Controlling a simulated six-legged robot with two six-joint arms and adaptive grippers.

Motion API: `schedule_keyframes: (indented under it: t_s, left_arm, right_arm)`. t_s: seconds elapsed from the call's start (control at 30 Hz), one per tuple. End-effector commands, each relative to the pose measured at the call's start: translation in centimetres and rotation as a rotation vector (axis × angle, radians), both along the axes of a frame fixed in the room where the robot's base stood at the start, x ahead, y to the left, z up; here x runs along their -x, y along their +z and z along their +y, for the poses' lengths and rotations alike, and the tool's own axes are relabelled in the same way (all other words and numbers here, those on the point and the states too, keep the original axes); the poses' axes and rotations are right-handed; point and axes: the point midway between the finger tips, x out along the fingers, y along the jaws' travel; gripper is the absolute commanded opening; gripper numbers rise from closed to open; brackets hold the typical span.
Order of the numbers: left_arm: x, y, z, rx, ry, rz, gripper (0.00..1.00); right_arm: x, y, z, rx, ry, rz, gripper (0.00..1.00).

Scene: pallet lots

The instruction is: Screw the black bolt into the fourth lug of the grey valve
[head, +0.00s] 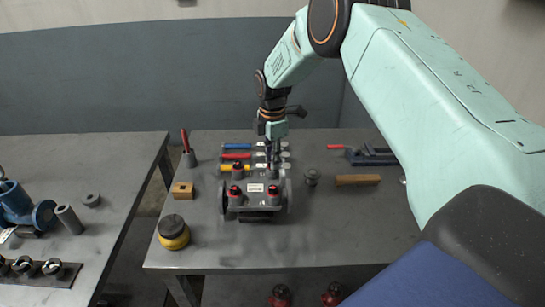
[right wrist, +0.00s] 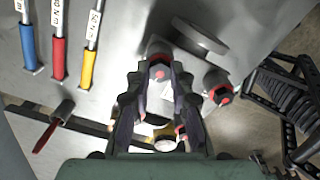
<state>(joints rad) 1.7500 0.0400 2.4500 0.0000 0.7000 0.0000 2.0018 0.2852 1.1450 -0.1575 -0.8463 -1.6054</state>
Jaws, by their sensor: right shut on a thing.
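The grey valve (head: 256,202) sits on the middle table, with a round flange on its right side. Bolts with red marks stand at its front-left lug (head: 235,190), front-right lug (head: 273,190) and back-left lug (head: 237,169). My right gripper (head: 272,152) points down over the back-right lug, which it mostly hides in the head view. In the right wrist view its fingers are shut on the black bolt (right wrist: 159,57), which shows a red spot on its end. How deep the bolt sits in the lug is hidden. My left gripper is not in view.
Wrenches with blue (head: 236,156), red and yellow handles lie close behind the valve. A vise (head: 372,156) is back right.

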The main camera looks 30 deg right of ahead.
Motion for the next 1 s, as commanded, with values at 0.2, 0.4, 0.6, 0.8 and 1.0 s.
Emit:
schedule_keyframes:
  t_s: [0.2, 0.4, 0.6, 0.8, 1.0]
  left_arm:
    - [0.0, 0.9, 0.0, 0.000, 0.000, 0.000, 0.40]
    - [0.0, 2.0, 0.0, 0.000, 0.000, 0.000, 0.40]
    - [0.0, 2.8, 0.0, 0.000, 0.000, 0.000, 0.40]
    - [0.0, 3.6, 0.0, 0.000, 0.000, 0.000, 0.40]
    - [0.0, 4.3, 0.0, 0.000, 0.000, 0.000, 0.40]
  right_arm:
    - [0.1, 0.1, 0.0, -0.001, -0.150, 0.003, 0.00]
    - [0.2, 0.0, 0.1, -0.001, -0.388, 0.006, 0.00]
    - [0.2, 0.0, 0.1, 0.000, -0.621, 0.006, 0.00]
    - [0.1, 0.0, 0.0, 0.001, -0.855, 0.004, 0.00]
    - [0.2, -0.1, 0.1, 0.001, -1.089, 0.006, 0.00]
